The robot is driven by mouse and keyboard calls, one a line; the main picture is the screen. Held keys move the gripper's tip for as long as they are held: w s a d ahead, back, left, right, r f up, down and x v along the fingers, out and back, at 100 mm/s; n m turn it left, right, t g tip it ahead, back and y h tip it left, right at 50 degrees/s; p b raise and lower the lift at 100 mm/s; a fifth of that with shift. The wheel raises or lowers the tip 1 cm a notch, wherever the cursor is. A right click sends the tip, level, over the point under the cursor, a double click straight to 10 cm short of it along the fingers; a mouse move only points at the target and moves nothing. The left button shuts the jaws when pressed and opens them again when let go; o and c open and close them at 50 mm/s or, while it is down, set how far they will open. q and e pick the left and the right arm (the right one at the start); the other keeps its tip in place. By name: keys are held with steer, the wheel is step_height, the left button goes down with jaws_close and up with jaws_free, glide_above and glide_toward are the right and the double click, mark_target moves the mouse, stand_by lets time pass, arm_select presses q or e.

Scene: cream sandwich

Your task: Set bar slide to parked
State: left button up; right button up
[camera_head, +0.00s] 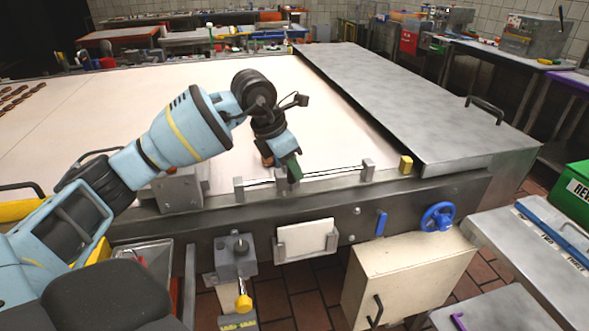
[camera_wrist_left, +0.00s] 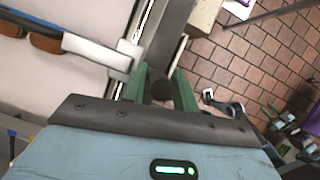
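A slide rail with a thin rod (camera_head: 330,174) runs along the near edge of the pale belt between a left grey post (camera_head: 239,189) and a right grey post (camera_head: 368,169). A yellow block (camera_head: 405,164) stands just right of the right post. My left gripper (camera_head: 292,168) is down at the rod, between the posts and left of their middle. In the left wrist view its green fingers (camera_wrist_left: 160,90) stand apart on either side of a dark round knob (camera_wrist_left: 161,89). Whether they press on it I cannot tell. The slide's carriage is largely hidden. My right gripper is not in view.
A steel cover with a handle (camera_head: 485,108) lies right of the belt (camera_head: 90,105). A blue handwheel (camera_head: 438,217), a blue lever (camera_head: 381,222), a white plate (camera_head: 305,240) and a yellow-tipped lever (camera_head: 243,302) are on the front side.

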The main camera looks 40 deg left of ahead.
arm_select(q)
steer(key=shift+x, duration=0.8)
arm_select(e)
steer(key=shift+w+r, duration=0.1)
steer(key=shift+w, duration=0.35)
arm_select(q)
steer(key=shift+c, duration=0.3)
jaws_close()
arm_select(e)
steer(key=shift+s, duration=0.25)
arm_select(q)
steer(key=shift+w, duration=0.1)
